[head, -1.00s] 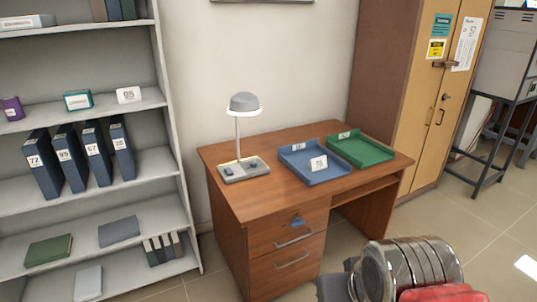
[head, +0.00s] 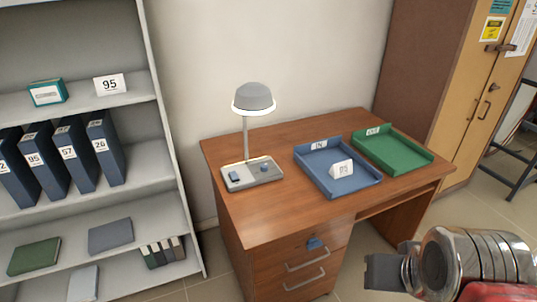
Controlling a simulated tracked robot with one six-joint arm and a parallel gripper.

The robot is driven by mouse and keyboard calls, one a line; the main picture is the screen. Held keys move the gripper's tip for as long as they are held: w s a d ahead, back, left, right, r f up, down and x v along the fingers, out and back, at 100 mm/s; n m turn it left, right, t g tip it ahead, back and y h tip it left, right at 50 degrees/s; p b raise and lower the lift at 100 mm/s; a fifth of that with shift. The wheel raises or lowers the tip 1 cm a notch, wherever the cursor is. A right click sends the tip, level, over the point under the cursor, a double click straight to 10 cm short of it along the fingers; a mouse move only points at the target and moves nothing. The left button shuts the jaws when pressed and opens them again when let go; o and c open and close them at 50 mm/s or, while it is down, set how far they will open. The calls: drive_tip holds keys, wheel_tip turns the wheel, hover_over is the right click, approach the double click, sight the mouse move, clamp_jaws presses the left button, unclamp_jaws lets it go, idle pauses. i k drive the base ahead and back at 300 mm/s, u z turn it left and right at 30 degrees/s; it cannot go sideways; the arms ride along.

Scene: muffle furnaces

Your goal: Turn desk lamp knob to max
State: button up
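The grey desk lamp (head: 254,98) stands on the left part of the wooden desk, its shade rim glowing. The knob's exact angle is too small to tell. My arm shows at the lower right, in front of the desk and well apart from the lamp. A dark block at its left end seems to be part of my gripper (head: 383,272); its fingers cannot be made out.
A shelf (head: 172,205) with binders stands left. A wooden cabinet (head: 470,85) stands right. The desk's front left top is clear.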

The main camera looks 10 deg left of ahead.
sight(264, 167)
drive_tip(key=u, duration=0.45)
drive_tip(key=i, duration=1.05)
drive_tip(key=u, duration=0.65)
